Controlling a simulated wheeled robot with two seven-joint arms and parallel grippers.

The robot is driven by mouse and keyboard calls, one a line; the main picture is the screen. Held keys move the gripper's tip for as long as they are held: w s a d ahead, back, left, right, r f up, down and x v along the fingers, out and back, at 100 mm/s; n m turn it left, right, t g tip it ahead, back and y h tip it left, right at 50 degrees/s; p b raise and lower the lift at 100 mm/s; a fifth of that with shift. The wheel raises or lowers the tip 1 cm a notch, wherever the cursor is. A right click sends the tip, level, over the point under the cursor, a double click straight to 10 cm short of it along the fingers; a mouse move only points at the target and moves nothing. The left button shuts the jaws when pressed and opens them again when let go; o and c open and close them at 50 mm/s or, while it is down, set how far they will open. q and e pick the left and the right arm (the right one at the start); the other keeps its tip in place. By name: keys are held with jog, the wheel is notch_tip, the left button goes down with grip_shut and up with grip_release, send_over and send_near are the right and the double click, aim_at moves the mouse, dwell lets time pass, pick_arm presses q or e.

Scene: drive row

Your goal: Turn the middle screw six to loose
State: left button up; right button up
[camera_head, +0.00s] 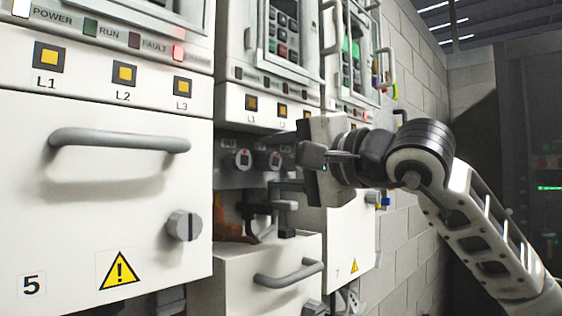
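A row of small round grey screw heads sits in the dark recess above the pulled-out drawer of the second cabinet. The left screw (243,159) and the screw beside it (268,160) each show a small red mark. The second is probably the middle one; a third would be hidden behind my gripper. My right gripper (293,160) comes in from the right, its fingers pointing left at the recess, close to the second screw. I cannot tell whether it touches it or how far its fingers are apart. My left gripper is not in view.
The pulled-out drawer (255,262) with its grey handle (290,274) is below my gripper. The closed drawer front marked 5 (60,220), with its handle (118,140) and grey knob (184,226), stands at the left. A block wall (420,90) lies behind my arm.

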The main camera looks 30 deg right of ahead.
jog(key=shift+d, duration=0.1)
jog(key=shift+s+d, duration=0.1)
jog(key=shift+s, duration=0.3)
pick_arm(q)
jog(key=b, duration=0.2)
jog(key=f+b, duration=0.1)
jog(key=b, duration=0.1)
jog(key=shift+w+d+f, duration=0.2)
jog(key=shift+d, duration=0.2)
pick_arm(e)
jog(key=v, duration=1.5)
